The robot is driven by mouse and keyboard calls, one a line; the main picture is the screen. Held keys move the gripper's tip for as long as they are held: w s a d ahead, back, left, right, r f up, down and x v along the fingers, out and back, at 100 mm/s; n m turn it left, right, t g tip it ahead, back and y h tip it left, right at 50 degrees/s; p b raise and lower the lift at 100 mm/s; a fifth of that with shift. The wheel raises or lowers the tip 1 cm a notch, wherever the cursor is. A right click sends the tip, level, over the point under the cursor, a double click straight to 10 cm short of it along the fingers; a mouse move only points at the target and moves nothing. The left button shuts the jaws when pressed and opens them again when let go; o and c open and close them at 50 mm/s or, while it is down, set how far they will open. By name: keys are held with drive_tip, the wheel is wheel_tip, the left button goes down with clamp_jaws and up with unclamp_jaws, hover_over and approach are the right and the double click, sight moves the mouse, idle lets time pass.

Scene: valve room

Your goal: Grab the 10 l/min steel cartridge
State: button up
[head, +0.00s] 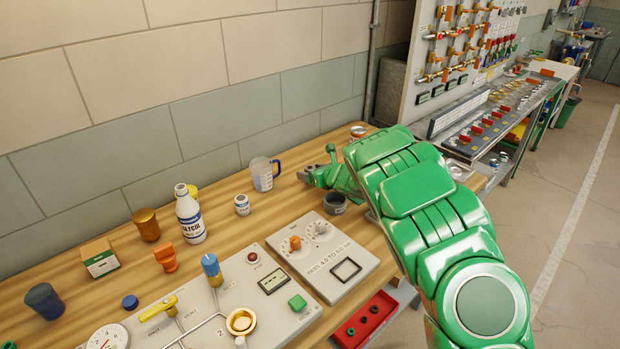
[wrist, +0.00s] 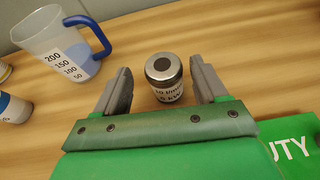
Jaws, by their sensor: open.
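A small steel cartridge (wrist: 164,75) with a dark round spot on its top stands upright on the wooden bench in the wrist view. My gripper (wrist: 160,84) is open, with one grey finger on each side of the cartridge. Gaps show between it and both fingers. In the head view my gripper (head: 318,172) is low over the bench beyond the panels, and I cannot make out the cartridge there.
A measuring jug (head: 262,175) with a blue handle stands left of my gripper; it also shows in the wrist view (wrist: 60,45). A dark grey cup (head: 335,203) stands close in front. A small white tin (head: 242,205) and a glycol bottle (head: 189,215) are further left.

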sight(307, 170)
drive_tip(key=shift+w+a+f, duration=0.2)
drive_tip(key=shift+w+a, duration=0.1)
drive_tip(key=shift+w, duration=0.35)
drive_tip(key=shift+x, duration=0.8)
drive_tip(key=shift+w+a+f, duration=0.25)
drive_tip(key=shift+w, duration=0.1)
drive_tip(key=shift+c, duration=0.2)
drive_tip(key=c, duration=1.2)
